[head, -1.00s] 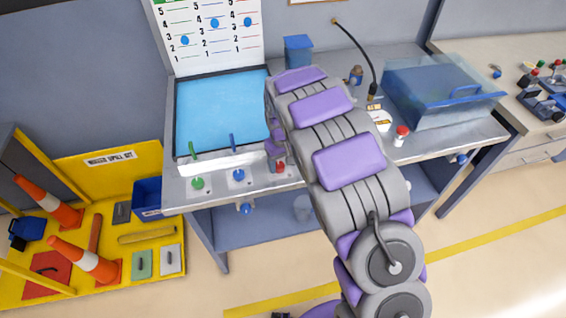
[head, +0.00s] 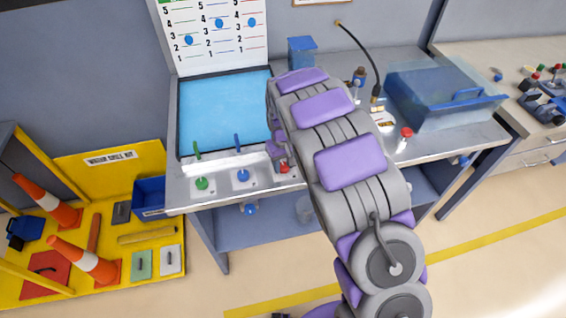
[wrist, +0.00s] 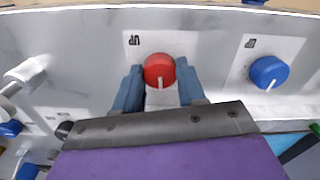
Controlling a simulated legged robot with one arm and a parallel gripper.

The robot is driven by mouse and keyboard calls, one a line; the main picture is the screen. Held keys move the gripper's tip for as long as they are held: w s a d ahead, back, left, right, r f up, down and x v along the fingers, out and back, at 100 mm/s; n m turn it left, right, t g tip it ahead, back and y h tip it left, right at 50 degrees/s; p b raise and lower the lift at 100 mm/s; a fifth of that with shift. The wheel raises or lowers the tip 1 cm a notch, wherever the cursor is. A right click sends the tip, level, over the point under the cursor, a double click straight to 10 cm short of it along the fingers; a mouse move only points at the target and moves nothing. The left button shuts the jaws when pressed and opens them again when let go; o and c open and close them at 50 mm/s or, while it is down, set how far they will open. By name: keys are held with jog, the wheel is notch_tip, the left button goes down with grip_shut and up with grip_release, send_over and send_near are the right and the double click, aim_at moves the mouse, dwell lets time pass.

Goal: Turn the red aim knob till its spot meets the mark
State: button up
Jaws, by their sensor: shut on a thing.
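The red knob (wrist: 159,71) is on a pale metal panel in the wrist view, with a white pointer line toward the lower picture edge. My gripper (wrist: 160,80) is shut on it, one blue-grey finger on each side. A wall chart (head: 211,35) has three columns of numbered lines, with one blue dot on each column. I cannot tell which spot or mark belongs to the red knob.
A blue knob (wrist: 268,72) is beside the red one in the wrist view; a green knob (head: 202,183) stands farther left in the head view. A blue-covered basin (head: 225,110) lies behind them.

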aim_at(283, 165)
jog(key=shift+w+r, duration=0.15)
jog(key=shift+r+m+p, duration=0.1)
jog(key=shift+m+p, duration=0.8)
jog(key=shift+p, duration=0.35)
jog(key=shift+f+m+p, duration=0.2)
jog(key=shift+m+p, duration=0.6)
jog(key=shift+m, duration=0.5)
jog(key=o, duration=1)
jog(key=shift+a, duration=0.1)
jog(key=shift+o, duration=0.2)
notch_tip(283, 165, up, 17)
jog(key=p, duration=0.2)
jog(key=shift+p, duration=0.35)
